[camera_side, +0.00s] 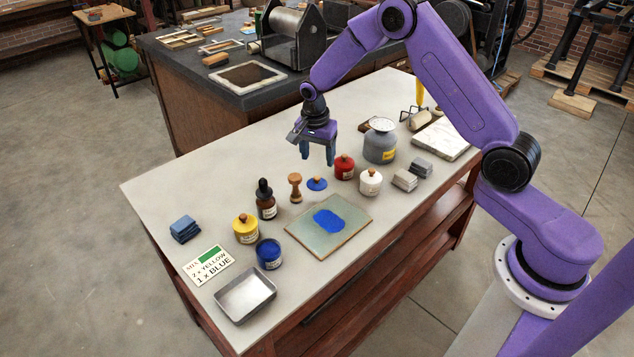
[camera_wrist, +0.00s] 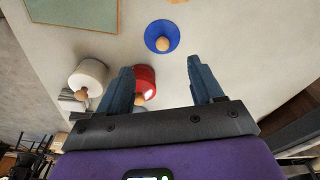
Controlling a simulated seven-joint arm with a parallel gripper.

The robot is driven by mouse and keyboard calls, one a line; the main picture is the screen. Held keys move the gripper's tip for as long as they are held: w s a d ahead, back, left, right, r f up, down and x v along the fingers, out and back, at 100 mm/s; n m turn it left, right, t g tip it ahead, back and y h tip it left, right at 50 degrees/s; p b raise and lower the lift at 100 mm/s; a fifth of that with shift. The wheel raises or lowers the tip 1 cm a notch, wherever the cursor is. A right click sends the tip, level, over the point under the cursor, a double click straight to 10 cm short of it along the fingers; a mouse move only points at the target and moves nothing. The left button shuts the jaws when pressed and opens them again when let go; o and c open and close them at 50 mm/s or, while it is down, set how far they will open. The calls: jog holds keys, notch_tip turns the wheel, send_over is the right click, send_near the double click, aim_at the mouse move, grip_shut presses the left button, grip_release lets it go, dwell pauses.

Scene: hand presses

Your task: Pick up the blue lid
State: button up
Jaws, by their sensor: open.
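The blue lid (camera_side: 317,184) lies on the table top, a flat blue disc with a small wooden knob. In the wrist view the blue lid (camera_wrist: 162,36) is just beyond my fingertips, roughly between their lines. My gripper (camera_side: 318,158) is open and empty, pointing down above the table behind the lid. In the wrist view my gripper (camera_wrist: 160,75) shows two blue fingers spread wide. An open blue jar (camera_side: 269,254) without a lid stands near the front of the table.
A wooden stamp (camera_side: 295,187) stands left of the lid; a red jar (camera_side: 344,167) and white jar (camera_side: 370,182) stand right. A dropper bottle (camera_side: 265,199), yellow jar (camera_side: 246,228), glass slab with blue ink (camera_side: 328,222), metal tray (camera_side: 245,296) and grey can (camera_side: 380,141) share the table.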

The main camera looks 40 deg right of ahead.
aim_at(317, 177)
jog(key=shift+w+f, duration=0.15)
jog(key=shift+f, duration=1.9)
jog(key=shift+w+f, duration=0.15)
jog(key=shift+f, duration=1.85)
jog(key=c, duration=1.2)
jog(key=shift+d, duration=0.1)
grip_shut()
jog(key=shift+s, duration=0.1)
